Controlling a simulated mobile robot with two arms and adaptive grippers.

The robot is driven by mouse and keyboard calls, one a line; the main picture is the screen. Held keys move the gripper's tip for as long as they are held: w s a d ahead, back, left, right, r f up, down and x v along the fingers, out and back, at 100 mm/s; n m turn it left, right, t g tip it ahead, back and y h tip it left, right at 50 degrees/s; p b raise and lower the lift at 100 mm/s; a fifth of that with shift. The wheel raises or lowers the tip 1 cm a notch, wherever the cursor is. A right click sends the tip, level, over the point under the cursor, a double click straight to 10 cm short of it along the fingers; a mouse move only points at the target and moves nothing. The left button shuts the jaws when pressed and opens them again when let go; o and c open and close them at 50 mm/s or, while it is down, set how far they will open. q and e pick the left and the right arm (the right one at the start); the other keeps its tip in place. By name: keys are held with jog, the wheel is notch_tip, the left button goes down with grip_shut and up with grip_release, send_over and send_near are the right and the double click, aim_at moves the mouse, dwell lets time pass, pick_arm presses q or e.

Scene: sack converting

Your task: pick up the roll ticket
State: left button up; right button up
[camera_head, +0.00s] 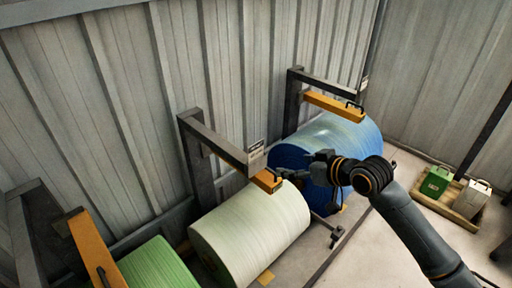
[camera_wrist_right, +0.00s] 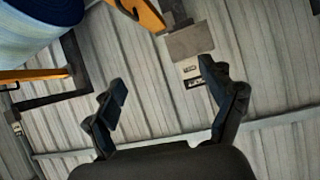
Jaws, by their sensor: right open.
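A plain grey card (camera_head: 257,165), which looks like the roll ticket, is at the end of the stand arm over the white roll (camera_head: 250,232). In the right wrist view the card (camera_wrist_right: 190,42) is ahead, beyond the fingertips and between their lines. Small printed labels (camera_wrist_right: 191,70) show just below it there, and a printed label (camera_head: 257,147) shows above it in the head view. My right gripper (camera_head: 286,173) is open and empty, just right of the card and apart from it. Its two fingers (camera_wrist_right: 165,90) are spread wide in the wrist view. My left gripper is not in view.
An orange bar (camera_head: 267,180) sits beside the card. A blue roll (camera_head: 325,140) stands behind my right gripper, under another orange bar (camera_head: 335,106). A green roll (camera_head: 158,266) is at lower left. A wooden tray (camera_head: 460,213) holds green and white cans at right.

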jog(key=n+y, duration=0.1)
jog(key=n, duration=0.1)
send_near(256, 150)
jog(key=shift+g, duration=0.4)
jog(key=p+x, duration=0.1)
jog(key=x, duration=0.1)
jog(key=p+x, duration=0.1)
jog(key=x, duration=0.1)
jog(key=shift+w+a+r, duration=0.15)
jog(key=shift+a+r, duration=0.1)
jog(key=shift+w+a+f, duration=0.25)
jog(key=shift+w+a, duration=0.05)
jog(key=p+x, duration=0.1)
jog(key=x, duration=0.1)
jog(key=p+x, duration=0.1)
jog(key=x, duration=0.1)
jog(key=shift+w+d+f, duration=0.15)
jog(key=shift+w+f, duration=0.05)
jog(key=shift+w, duration=0.15)
jog(key=shift+w+a+f, duration=0.2)
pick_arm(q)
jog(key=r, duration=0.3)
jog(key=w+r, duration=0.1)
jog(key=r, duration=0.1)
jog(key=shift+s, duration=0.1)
pick_arm(e)
jog(key=c, duration=0.9)
